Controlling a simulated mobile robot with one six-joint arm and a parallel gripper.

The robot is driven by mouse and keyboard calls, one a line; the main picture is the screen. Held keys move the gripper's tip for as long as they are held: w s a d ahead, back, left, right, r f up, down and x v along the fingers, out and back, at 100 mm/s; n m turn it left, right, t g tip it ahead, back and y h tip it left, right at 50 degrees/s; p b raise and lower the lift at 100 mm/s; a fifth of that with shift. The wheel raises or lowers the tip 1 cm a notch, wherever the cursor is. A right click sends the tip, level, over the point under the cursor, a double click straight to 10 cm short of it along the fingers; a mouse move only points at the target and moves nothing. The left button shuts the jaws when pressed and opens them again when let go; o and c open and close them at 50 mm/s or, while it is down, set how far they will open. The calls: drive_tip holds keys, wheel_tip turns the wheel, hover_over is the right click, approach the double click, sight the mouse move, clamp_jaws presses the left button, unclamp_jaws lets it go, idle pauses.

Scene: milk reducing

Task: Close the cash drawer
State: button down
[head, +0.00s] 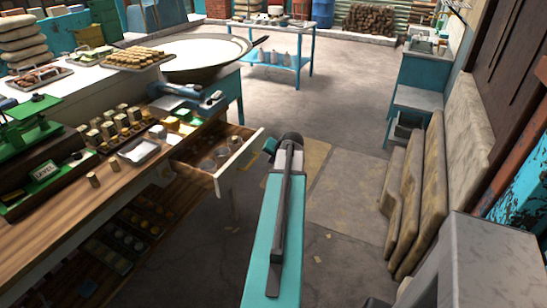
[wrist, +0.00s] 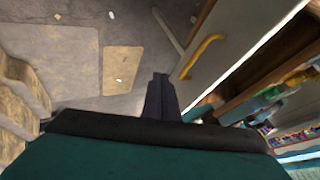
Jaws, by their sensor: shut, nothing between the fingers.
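The cash drawer (head: 240,162) stands pulled out of the wooden counter, with round compartments showing inside. Its pale front panel faces right, toward my arm. In the wrist view the drawer front (wrist: 235,40) slants across the upper right, with a yellow handle (wrist: 201,55) on it. My gripper (wrist: 160,78) shows as dark fingers closed together, with nothing between them. The fingertips are just left of the drawer front in that view and below the handle; whether they touch the panel is unclear.
The counter (head: 60,240) carries a green scale (head: 40,165), several small weights and a white tray (head: 138,151). A large pan (head: 200,55) stands behind. Sacks or slabs (head: 440,165) lean along the right wall. The floor (head: 335,120) between is mostly open.

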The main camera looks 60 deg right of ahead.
drive_tip(key=w+d+f+p, duration=0.2)
drive_tip(key=w+f+p, duration=0.1)
drive_tip(key=w, duration=0.3)
drive_tip(key=shift+w+d+f+p, duration=0.25)
drive_tip(key=shift+w+f+p, duration=0.05)
drive_tip(key=shift+w+f, duration=0.1)
drive_tip(key=shift+w+d, duration=0.1)
drive_tip(key=shift+d, duration=0.05)
idle(0.4)
